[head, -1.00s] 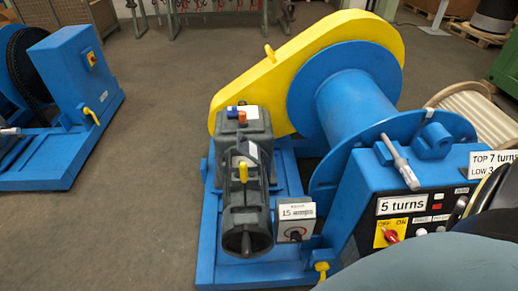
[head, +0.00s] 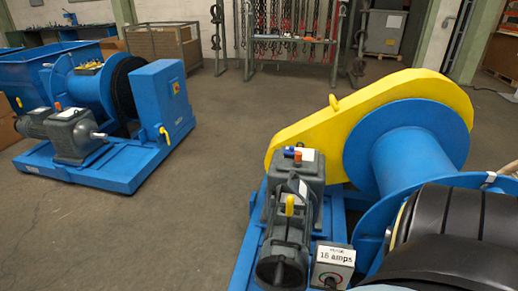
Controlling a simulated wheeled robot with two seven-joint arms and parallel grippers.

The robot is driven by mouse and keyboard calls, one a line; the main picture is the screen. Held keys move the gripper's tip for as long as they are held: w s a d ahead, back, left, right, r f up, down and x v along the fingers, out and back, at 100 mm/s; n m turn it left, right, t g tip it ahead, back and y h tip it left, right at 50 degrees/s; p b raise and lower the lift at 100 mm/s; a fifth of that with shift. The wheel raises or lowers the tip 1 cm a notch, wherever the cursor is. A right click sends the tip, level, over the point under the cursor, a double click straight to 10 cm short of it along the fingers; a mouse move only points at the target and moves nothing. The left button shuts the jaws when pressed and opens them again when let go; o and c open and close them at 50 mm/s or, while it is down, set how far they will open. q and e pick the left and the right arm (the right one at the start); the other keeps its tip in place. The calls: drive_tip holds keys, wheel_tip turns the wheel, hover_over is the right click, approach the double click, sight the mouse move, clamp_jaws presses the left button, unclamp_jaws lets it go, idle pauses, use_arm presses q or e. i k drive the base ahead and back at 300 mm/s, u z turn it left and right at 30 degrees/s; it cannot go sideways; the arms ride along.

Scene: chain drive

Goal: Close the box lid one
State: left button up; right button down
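I cannot make out a box with an open lid in the head view. The nearest box-like parts are on the blue winch at the right. Its yellow chain-drive cover (head: 320,130) stands upright against the blue drum (head: 408,160) and looks closed. A small grey box (head: 331,268) with an amps label and a dial stands beside the dark motor (head: 290,225). The winch's right side is hidden behind a large dark shape at the lower right. Neither of my grippers shows in this view.
A second blue winch (head: 110,172) stands at the left with its dark drive wheel (head: 128,92) exposed. A rack with hanging chains (head: 290,30) and a wooden crate (head: 165,42) stand at the back. The grey floor between the winches is clear.

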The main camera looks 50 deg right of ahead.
sight(296, 183)
drive_tip(key=u, duration=0.1)
drive_tip(key=i, duration=0.85)
drive_tip(key=z, duration=1.7)
